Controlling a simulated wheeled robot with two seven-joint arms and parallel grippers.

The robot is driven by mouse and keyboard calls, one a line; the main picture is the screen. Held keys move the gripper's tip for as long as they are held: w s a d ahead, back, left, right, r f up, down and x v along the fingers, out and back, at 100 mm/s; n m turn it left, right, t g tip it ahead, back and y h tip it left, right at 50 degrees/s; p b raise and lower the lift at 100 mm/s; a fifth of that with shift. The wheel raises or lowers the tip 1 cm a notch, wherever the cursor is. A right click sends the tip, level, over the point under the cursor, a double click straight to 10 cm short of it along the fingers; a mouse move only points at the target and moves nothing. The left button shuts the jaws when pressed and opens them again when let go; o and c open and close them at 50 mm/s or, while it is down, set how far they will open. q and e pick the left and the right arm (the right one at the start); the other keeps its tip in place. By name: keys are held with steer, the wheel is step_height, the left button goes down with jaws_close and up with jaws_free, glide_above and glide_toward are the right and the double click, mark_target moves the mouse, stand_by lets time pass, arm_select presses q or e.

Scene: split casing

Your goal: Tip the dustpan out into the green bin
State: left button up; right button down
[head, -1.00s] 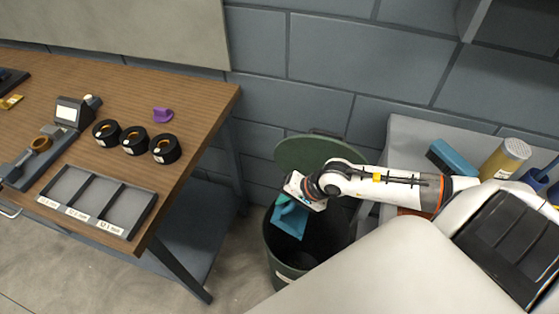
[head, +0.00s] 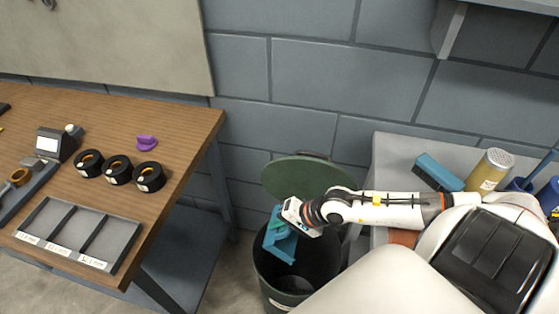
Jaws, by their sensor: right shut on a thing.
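The green bin (head: 262,268) stands on the floor between the wooden table and the grey bench. Its round lid (head: 300,178) is raised at the back. My right gripper (head: 288,222) is over the bin's mouth, shut on the blue dustpan (head: 279,243). The dustpan hangs tilted steeply down into the bin's opening. The gripper hides the part that it grips. I cannot tell whether anything is on the pan. My left gripper is not in view.
The wooden table (head: 187,120) at left holds several black rings, a purple piece (head: 147,143) and a divided tray (head: 128,243). On the grey bench (head: 392,150) at right stand a blue brush-like block (head: 438,172) and a yellow canister (head: 490,171). A shelf juts out above.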

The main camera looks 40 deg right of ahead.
steer(key=shift+r, duration=0.15)
stand_by(0.3)
steer(key=shift+w+r+p, duration=0.1)
steer(key=shift+r+p, duration=0.15)
steer(key=shift+p, duration=0.25)
step_height(320, 180, up, 2)
steer(key=g+h+p, duration=0.2)
steer(key=p, duration=0.1)
steer(key=shift+w+r, duration=0.1)
step_height(320, 180, up, 3)
steer(key=g+h+p, duration=0.2)
steer(key=g+p, duration=0.1)
steer(key=shift+a+p, duration=0.1)
steer(key=shift+p, duration=0.3)
steer(key=shift+r+g+h+p, duration=0.1)
steer(key=shift+g+h+p, duration=0.25)
steer(key=shift+g+h, duration=0.35)
